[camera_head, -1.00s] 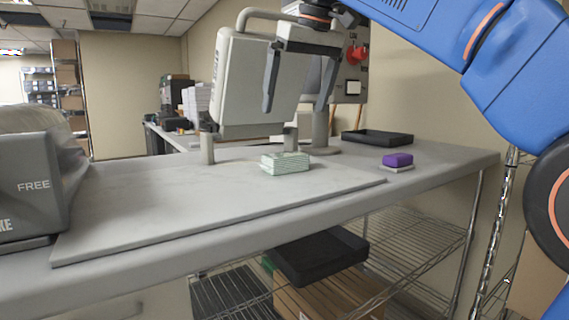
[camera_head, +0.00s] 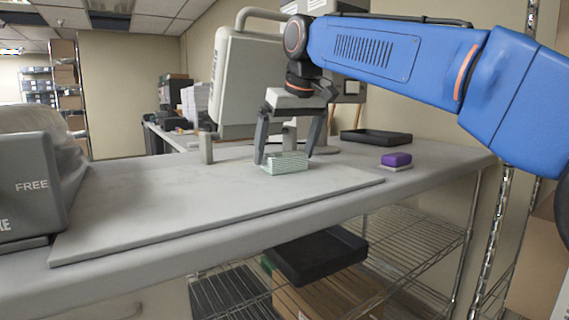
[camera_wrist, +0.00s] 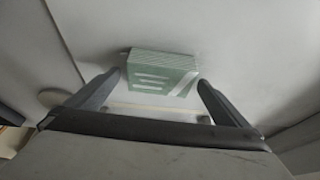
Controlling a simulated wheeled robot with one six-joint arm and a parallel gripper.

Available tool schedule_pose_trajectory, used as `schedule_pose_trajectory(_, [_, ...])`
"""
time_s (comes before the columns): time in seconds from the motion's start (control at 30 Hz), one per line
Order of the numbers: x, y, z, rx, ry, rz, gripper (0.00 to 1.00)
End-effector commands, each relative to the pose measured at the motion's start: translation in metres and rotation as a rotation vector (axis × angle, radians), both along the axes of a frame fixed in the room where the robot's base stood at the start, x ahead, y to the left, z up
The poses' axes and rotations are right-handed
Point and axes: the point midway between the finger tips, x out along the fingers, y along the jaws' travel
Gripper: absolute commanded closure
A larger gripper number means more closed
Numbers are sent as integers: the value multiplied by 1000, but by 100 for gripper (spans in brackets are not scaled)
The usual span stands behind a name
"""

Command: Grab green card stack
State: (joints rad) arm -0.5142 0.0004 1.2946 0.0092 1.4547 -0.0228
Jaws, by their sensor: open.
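The green card stack (camera_head: 287,163), pale green with white stripes, lies on the grey board on the table. My gripper (camera_head: 285,160) is open and empty, its two fingers pointing down on either side of the stack in the head view. In the wrist view the stack (camera_wrist: 163,72) shows just beyond and between the two fingertips of my gripper (camera_wrist: 160,80), with visible space on both sides. I cannot tell whether a fingertip touches the board.
A grey machine (camera_head: 247,85) stands on posts behind the stack. A purple block (camera_head: 396,159) on a pale base and a black tray (camera_head: 376,137) lie to the right. The board's front left is clear.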

Motion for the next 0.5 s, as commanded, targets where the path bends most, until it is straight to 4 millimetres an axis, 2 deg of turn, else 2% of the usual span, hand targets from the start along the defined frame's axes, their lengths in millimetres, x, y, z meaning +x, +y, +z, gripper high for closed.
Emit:
schedule_pose_trajectory(0.13, [4,3,-13,0,0,0,0])
schedule_pose_trajectory(0.4, [6,3,-16,1,-1,0,0])
schedule_pose_trajectory(0.43, [6,3,-16,1,-1,0,2])
schedule_pose_trajectory(0.5, [6,3,-16,1,-1,0,19])
